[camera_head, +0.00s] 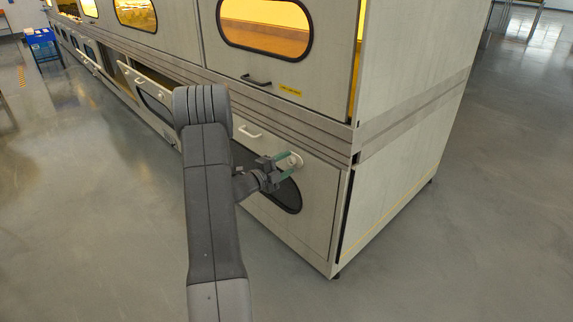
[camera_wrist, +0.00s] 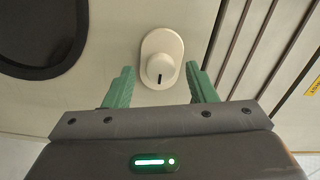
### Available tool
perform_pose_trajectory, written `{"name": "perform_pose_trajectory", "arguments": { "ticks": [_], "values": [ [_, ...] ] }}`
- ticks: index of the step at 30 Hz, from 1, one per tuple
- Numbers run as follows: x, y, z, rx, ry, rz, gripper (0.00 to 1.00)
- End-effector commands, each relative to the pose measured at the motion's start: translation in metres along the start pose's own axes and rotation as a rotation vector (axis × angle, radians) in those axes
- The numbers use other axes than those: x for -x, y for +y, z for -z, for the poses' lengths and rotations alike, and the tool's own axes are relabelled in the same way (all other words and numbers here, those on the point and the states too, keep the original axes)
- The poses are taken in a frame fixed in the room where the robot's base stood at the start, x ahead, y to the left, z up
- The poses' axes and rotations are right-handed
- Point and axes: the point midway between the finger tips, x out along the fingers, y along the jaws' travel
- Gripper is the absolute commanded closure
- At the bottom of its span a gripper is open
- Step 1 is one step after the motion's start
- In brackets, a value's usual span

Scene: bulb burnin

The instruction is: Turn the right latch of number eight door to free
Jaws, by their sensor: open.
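The latch (camera_wrist: 160,57) is a round cream knob on an oval plate in the middle of the wrist view. A short dark mark on the knob points down in that picture. In the head view the latch (camera_head: 297,160) sits at the upper right of a lower grey door (camera_head: 315,205) with a dark oval window. My gripper (camera_wrist: 160,73) is open, with a green finger on either side of the knob's lower part and nothing clamped. It also shows at the latch in the head view (camera_head: 287,165), partly covering it. No door number is readable.
The door has a white handle (camera_head: 250,132) left of the latch. Another lower door (camera_head: 155,98) at left stands tilted outward. Floor at right is clear.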

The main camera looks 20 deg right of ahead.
Motion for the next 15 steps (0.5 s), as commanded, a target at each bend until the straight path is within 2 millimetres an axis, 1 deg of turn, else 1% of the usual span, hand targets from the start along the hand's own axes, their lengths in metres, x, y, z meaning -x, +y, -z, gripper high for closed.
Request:
{"name": "perform_pose_trajectory", "arguments": {
  "ticks": [5, 9, 15],
  "values": [
    [0.031, -0.004, 0.000, 0.003, -0.004, 0.001, 0.49],
    [0.065, -0.004, -0.001, 0.003, -0.006, 0.000, 0.49],
    [0.106, -0.002, 0.000, 0.003, -0.004, 0.000, 0.49]
  ]
}}
